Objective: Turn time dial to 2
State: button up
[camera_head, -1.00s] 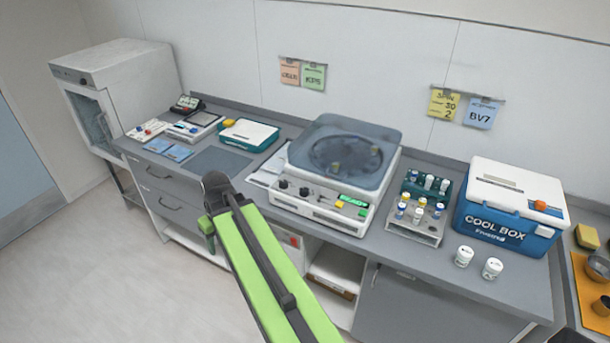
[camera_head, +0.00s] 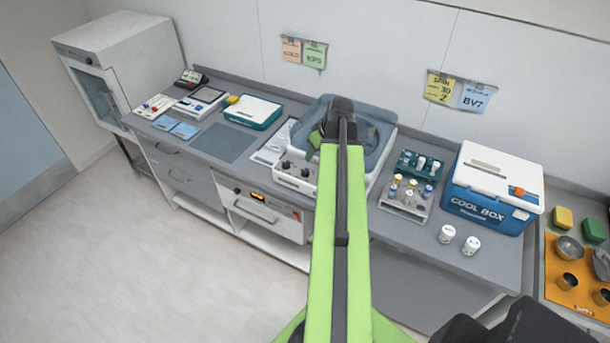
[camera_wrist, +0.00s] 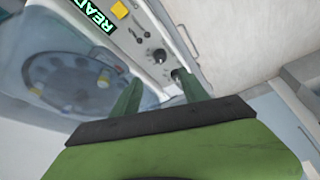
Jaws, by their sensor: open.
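The centrifuge (camera_head: 297,181) stands on the counter with a see-through lid, partly hidden behind my arm in the head view. Two dark dials sit on its front panel; in the wrist view one dial (camera_wrist: 159,55) is near the middle and the other dial (camera_wrist: 176,74) is just beyond my fingertips. I cannot tell from the pictures which is the time dial, nor read the settings. My gripper (camera_wrist: 160,85) is open, its two green fingers apart and pointing at the panel, with nothing held.
A green READY display (camera_wrist: 92,12) and a yellow button (camera_wrist: 119,9) are on the panel. A yellow note (camera_head: 440,87) on the wall reads SPIN, 30, 2. A vial rack (camera_head: 408,196), two white jars (camera_head: 447,234) and a cool box (camera_head: 490,200) stand to the right.

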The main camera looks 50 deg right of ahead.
aim_at(306, 171)
jog(key=b+x, duration=1.1)
jog(key=x, duration=0.3)
jog(key=shift+w+f+b, duration=0.15)
jog(key=shift+b, duration=0.25)
